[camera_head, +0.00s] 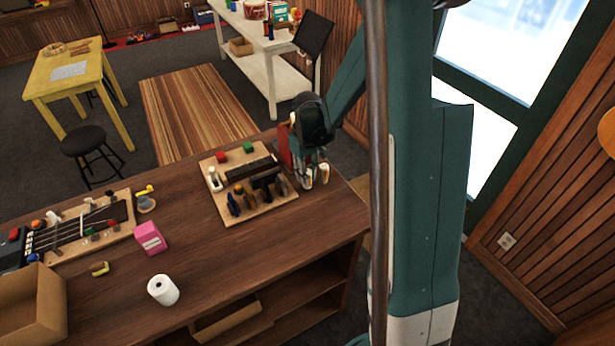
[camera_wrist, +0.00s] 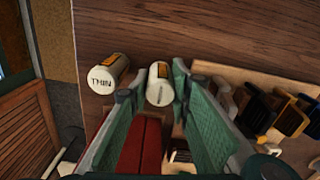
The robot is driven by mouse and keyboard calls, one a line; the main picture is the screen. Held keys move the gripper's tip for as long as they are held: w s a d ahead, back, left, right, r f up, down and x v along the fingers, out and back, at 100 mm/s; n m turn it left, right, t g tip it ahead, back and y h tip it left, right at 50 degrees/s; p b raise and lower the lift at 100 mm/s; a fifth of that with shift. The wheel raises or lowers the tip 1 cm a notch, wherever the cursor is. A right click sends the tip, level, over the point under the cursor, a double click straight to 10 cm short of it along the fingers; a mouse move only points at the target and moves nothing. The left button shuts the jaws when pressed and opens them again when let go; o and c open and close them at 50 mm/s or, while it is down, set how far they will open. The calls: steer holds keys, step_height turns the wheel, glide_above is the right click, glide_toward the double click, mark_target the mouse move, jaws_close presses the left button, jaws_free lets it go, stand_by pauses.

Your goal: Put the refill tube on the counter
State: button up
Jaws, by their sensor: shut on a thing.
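My gripper (camera_head: 309,170) is over the right end of the dark wooden counter (camera_head: 325,225). In the wrist view my gripper (camera_wrist: 157,95) is shut on a white tube (camera_wrist: 160,88) with an orange-brown label patch, taken here as the refill tube. Its lettering is too small to read. In the head view this tube (camera_head: 308,180) is low by the counter top; I cannot tell whether it touches. A similar white tube marked THIN (camera_wrist: 107,74) stands beside it, outside the fingers. It also shows in the head view (camera_head: 323,174).
A tool board (camera_head: 262,213) with several tools lies close left of my gripper. A red object (camera_head: 285,148) is just behind it. The counter's front right is bare.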

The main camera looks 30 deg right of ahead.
steer(key=shift+f, duration=0.35)
steer(key=o, duration=0.9)
steer(key=shift+r, duration=0.15)
steer(key=shift+r, duration=6.05)
